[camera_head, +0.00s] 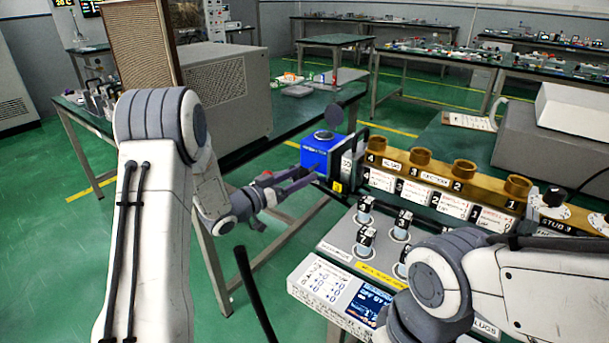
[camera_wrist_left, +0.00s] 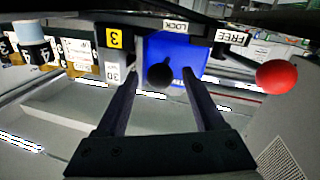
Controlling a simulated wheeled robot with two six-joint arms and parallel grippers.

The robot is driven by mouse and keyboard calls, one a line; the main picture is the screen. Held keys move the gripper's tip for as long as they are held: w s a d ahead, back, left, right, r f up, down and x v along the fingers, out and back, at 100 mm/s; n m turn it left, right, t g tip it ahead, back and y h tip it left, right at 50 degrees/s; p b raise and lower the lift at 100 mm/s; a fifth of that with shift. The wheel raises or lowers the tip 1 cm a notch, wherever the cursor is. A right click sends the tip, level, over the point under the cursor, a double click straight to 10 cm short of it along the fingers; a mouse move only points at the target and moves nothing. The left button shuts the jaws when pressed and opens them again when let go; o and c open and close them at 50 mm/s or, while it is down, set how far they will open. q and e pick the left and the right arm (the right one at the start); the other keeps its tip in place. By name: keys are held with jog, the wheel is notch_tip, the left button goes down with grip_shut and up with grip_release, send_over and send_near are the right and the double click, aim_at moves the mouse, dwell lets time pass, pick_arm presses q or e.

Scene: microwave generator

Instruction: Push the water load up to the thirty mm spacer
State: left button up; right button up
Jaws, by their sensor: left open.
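The water load is a blue box (camera_head: 320,152) with a round cap on top, at the left end of the brass waveguide row in the head view. The thirty mm spacer (camera_head: 347,168) is a dark upright plate beside it; its white "30" label (camera_wrist_left: 113,73) shows in the left wrist view, left of the blue water load (camera_wrist_left: 185,55). My left gripper (camera_head: 306,177) is open at the near side of the blue box. Its fingers stand either side of a black knob (camera_wrist_left: 160,76); contact cannot be told. I cannot tell whether a gap remains between load and spacer. My right gripper is out of view.
The brass waveguide (camera_head: 430,172) with several numbered ports runs right from the spacer. Several metal posts (camera_head: 399,226) stand on a panel in front. A red ball knob (camera_wrist_left: 276,77) is right of the fingers. A large grey cabinet (camera_head: 225,90) stands behind left.

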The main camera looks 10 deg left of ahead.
pick_arm(q)
jog(key=shift+x, duration=1.1)
grip_shut()
dwell(0.7)
